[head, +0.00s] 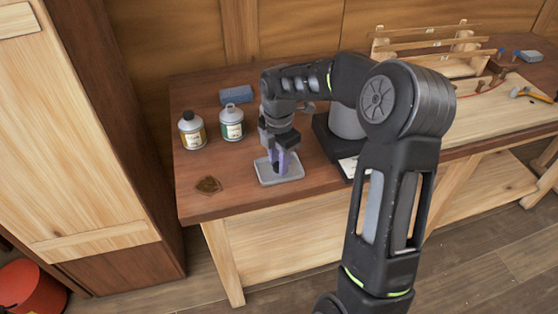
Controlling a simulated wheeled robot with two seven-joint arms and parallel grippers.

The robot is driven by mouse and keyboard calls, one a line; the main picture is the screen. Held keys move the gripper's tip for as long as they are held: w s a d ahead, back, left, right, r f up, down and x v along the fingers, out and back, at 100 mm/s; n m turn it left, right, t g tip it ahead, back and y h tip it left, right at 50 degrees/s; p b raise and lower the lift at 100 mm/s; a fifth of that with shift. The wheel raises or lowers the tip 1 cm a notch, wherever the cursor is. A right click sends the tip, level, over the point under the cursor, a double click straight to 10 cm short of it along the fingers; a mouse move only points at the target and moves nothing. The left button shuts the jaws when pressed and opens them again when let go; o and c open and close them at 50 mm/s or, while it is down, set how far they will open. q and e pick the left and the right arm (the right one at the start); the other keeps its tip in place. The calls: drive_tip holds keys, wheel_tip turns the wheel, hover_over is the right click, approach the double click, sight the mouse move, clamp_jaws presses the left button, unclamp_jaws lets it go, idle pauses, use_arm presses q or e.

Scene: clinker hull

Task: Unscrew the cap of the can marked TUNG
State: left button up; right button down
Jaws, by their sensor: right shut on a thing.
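Two cans stand at the left of the bench. One can (192,131) has a yellowish label and a dark top. The other can (232,124) has a green and white label and a greyish top. The lettering is too small to read, so I cannot tell which is marked TUNG. My right gripper (281,166) points down over a shallow grey tray (296,174), to the right of both cans and apart from them. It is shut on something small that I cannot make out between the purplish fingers. My left gripper is not in view.
A blue block (236,95) lies behind the cans. A grey cylinder (346,122) on a dark base stands right of the tray, partly behind my arm. A tall wooden cabinet (85,150) borders the left.

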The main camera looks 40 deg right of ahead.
drive_tip(key=shift+f, duration=0.25)
drive_tip(key=c, duration=1.1)
unclamp_jaws()
drive_tip(key=shift+r, duration=0.1)
drive_tip(key=shift+r, duration=0.1)
wheel_tip(320, 180, up, 12)
